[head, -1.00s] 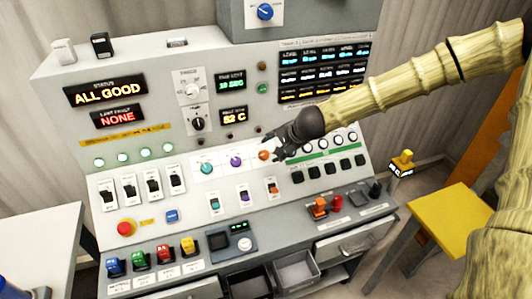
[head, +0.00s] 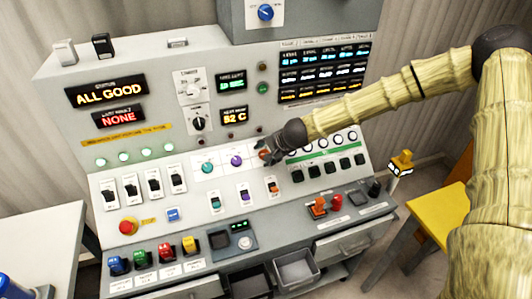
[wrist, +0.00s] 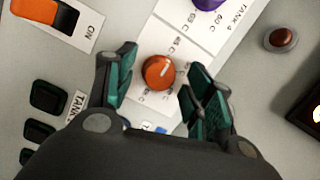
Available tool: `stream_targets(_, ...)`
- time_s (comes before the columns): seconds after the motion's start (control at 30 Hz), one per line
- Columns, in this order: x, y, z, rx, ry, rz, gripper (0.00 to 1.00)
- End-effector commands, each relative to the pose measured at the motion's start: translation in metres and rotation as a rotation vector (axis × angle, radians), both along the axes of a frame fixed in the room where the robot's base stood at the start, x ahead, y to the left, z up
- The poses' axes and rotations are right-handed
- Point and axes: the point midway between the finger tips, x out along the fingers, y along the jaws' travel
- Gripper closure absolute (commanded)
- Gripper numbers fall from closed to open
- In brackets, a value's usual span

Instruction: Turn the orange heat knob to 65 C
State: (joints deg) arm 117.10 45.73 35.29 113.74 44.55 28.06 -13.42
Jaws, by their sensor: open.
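The orange heat knob (wrist: 158,72) sits between my open fingers in the wrist view, with a gap on each side. Its pale pointer line aims to the upper right of that picture. Temperature labels are printed around it, too small to read surely. In the head view the orange knob (head: 264,154) is partly covered by my gripper (head: 270,155), which has come up to it from the right. In the wrist view my gripper (wrist: 155,90) has teal finger pads on both sides of the knob, not visibly touching it.
A purple knob (head: 237,160) and a teal knob (head: 208,167) stand left of the orange one. An orange switch (head: 273,187) lies below it. Dark buttons (head: 328,168) are to the right. A display (head: 234,116) reads 52 C or 82 C. A red emergency button (head: 128,226) is lower left.

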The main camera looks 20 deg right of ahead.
Motion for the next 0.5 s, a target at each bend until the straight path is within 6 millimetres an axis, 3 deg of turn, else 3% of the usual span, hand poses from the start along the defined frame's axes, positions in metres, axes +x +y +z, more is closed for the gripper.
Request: stream_targets(0.5, 0.0040, 0.0018, -0.0059, 0.001, 0.000, -0.001, 0.49)
